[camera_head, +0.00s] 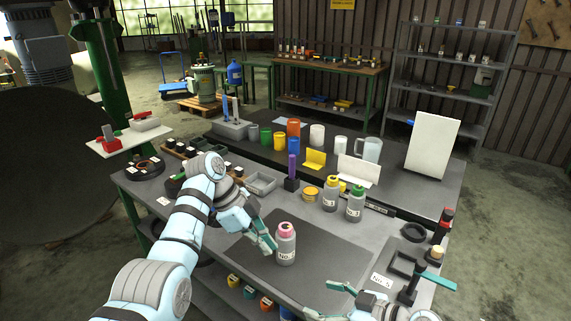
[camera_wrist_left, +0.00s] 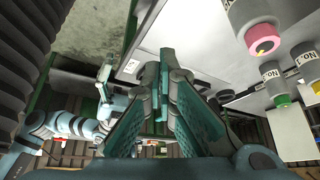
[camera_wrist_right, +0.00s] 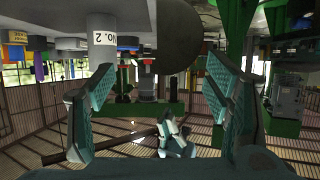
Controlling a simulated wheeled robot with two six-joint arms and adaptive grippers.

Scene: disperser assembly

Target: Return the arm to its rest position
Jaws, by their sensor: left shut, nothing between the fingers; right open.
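My left gripper (camera_head: 264,243) is shut and empty. It hangs over the dark mat, just left of a grey bottle with a pink cap (camera_head: 286,243); I cannot tell whether they touch. The left wrist view shows the closed teal fingers (camera_wrist_left: 160,95), with the pink-capped bottle (camera_wrist_left: 258,35) apart to their right. My right gripper (camera_head: 337,300) is at the bottom right of the head view, near the table's front edge. In the right wrist view its fingers (camera_wrist_right: 157,95) are wide apart with nothing between them.
Grey bottles with a yellow cap (camera_head: 331,195) and a green cap (camera_head: 355,204) stand behind the mat (camera_head: 325,255). A purple cylinder (camera_head: 292,168) stands upright in a black block. Cups line the back. A black holder (camera_head: 408,292) and dark ring (camera_head: 413,232) sit at the right.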

